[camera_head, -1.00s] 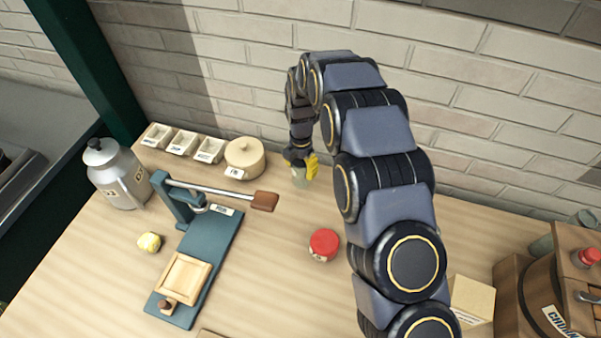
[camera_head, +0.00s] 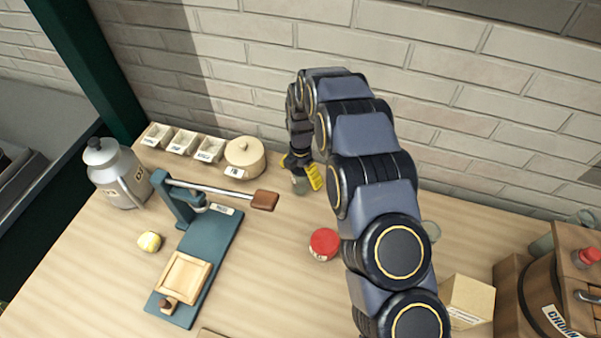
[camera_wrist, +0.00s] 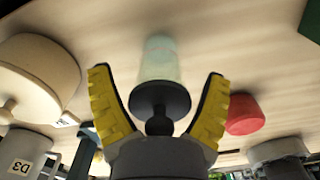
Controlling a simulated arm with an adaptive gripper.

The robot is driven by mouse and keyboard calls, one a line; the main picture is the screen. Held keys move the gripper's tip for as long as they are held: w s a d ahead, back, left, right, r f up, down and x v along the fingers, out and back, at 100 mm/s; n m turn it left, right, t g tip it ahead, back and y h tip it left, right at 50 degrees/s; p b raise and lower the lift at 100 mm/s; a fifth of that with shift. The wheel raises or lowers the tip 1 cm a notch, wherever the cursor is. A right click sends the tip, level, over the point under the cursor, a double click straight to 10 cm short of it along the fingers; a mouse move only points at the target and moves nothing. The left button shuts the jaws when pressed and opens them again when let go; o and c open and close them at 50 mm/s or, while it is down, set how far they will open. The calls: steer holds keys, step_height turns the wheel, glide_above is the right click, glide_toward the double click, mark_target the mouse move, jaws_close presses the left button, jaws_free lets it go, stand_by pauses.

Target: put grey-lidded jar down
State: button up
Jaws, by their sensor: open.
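The grey-lidded jar (camera_wrist: 158,60) has a pale, see-through body and a dark grey lid with a knob. In the wrist view it lies between the two yellow fingers of my gripper (camera_wrist: 157,75), with a gap on each side. The fingers are open and do not touch it. In the head view the jar (camera_head: 299,186) stands on the wooden counter (camera_head: 270,285), partly hidden by my gripper (camera_head: 304,174), which is just above and around its top.
A beige lidded crock (camera_head: 245,158) and small labelled trays (camera_head: 182,142) stand to the left. A teal lever press (camera_head: 205,260) and metal can (camera_head: 117,175) are further left. A red-lidded jar (camera_head: 324,243) stands in front. Bare counter lies between the press and red-lidded jar.

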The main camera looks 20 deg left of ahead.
step_height(320, 180, up, 12)
steer(key=shift+r, duration=0.2)
stand_by(0.4)
steer(key=s+d+r+m+g, duration=0.1)
steer(key=s+d+r+m, duration=0.55)
steer(key=d+m, duration=0.2)
steer(key=s+d+r+m, duration=0.6)
steer(key=s+d+m, duration=0.1)
steer(key=d+m, duration=0.15)
steer(key=s+d+m, duration=0.4)
steer(key=s+m, duration=0.3)
steer(key=s, duration=0.1)
steer(key=s+d+r+m, duration=0.1)
steer(key=s+d+m, duration=0.3)
steer(key=s+m, duration=0.3)
steer(key=shift+s+r+m+g, duration=0.3)
steer(key=shift+s, duration=0.85)
